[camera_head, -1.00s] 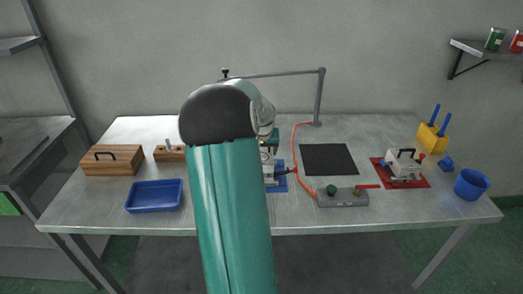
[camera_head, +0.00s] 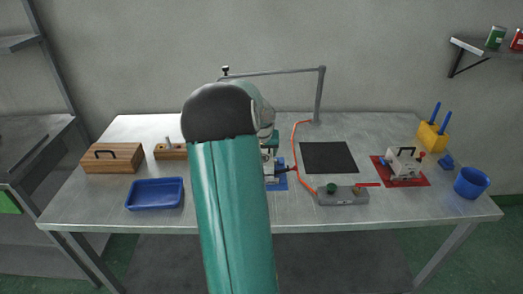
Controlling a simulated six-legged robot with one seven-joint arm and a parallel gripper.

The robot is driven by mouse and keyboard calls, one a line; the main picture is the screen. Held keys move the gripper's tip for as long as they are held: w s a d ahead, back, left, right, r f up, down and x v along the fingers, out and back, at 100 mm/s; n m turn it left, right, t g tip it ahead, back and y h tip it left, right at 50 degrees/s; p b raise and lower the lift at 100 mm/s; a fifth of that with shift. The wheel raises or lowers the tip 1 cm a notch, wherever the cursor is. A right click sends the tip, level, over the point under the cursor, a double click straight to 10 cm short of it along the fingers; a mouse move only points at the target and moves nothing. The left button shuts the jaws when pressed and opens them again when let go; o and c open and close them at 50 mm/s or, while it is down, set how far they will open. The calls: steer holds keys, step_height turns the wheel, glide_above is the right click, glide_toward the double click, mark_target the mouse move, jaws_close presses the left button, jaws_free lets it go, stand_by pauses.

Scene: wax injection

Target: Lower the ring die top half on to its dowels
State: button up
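My own arm stands across the middle of the body camera view and hides most of the work spot. A small teal and grey part of my wrist or gripper (camera_head: 271,143) shows just right of the arm. Its fingertips are hidden, so I cannot see whether they are open or shut. Below it a grey metal piece, which looks like part of the ring die (camera_head: 269,168), shows over a blue mat (camera_head: 280,184). I cannot tell its two halves apart, and the dowels are hidden.
A black nozzle on an orange hose (camera_head: 294,150) lies close right of the die. A blue tray (camera_head: 155,207) and wooden boxes (camera_head: 112,158) are left.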

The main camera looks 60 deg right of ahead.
steer(key=shift+f, duration=0.35)
steer(key=o, duration=1.6)
steer(key=shift+f, duration=0.2)
steer(key=shift+r, duration=0.1)
steer(key=v, duration=1.3)
steer(key=shift+r, duration=0.4)
steer(key=shift+a, duration=0.15)
